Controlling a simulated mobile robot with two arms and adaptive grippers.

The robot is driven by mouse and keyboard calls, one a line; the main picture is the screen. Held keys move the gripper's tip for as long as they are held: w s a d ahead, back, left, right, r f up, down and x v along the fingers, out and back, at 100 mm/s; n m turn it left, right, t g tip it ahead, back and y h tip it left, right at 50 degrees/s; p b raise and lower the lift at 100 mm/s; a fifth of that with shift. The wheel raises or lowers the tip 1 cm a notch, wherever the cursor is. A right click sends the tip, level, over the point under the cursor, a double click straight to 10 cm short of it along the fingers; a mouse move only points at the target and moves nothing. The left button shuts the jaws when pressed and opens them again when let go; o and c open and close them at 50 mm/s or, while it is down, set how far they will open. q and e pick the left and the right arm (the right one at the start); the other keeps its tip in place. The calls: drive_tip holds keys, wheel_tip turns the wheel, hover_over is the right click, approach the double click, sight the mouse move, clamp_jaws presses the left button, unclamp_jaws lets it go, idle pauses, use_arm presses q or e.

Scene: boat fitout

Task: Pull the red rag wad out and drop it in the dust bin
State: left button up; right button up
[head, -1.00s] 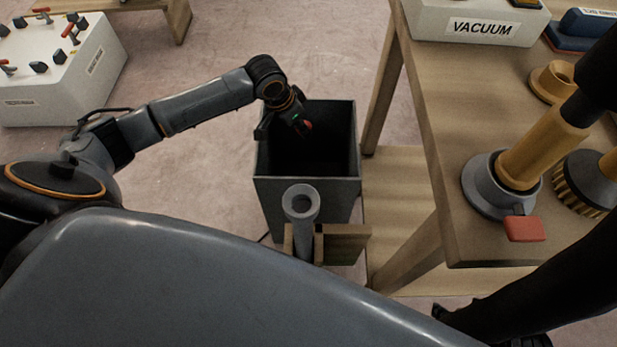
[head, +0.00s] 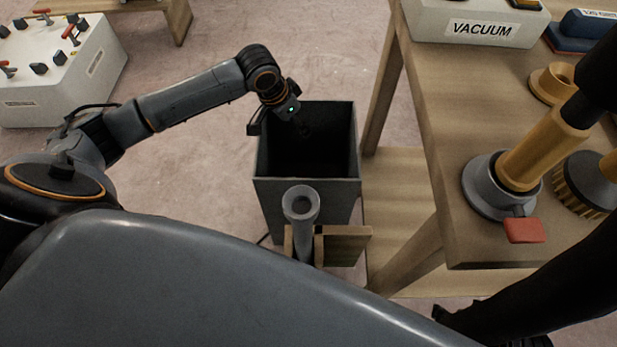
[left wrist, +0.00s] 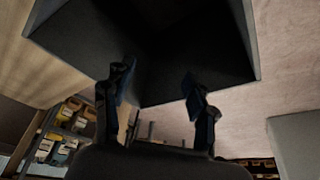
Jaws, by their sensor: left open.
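My left gripper (head: 290,122) reaches over the open top of the dark grey dust bin (head: 308,190). In the left wrist view the two fingers of the left gripper (left wrist: 158,88) are apart, with nothing seen between them. The bin (left wrist: 85,30) fills the top of that view. The red rag wad is not visible in either current view; the bin's inside is too dark to show what lies in it. My right gripper is not clearly seen.
A grey pipe (head: 301,205) stands in a wooden holder (head: 345,246) in front of the bin. The wooden workbench (head: 445,120) on the right carries a vacuum box (head: 480,28) and a yellow tube (head: 540,155). A white switch box (head: 60,85) stands left; open floor lies between.

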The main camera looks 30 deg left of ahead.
use_arm(q)
drive_tip(key=v, duration=0.8)
drive_tip(key=shift+r, duration=0.35)
drive_tip(key=shift+s, duration=0.1)
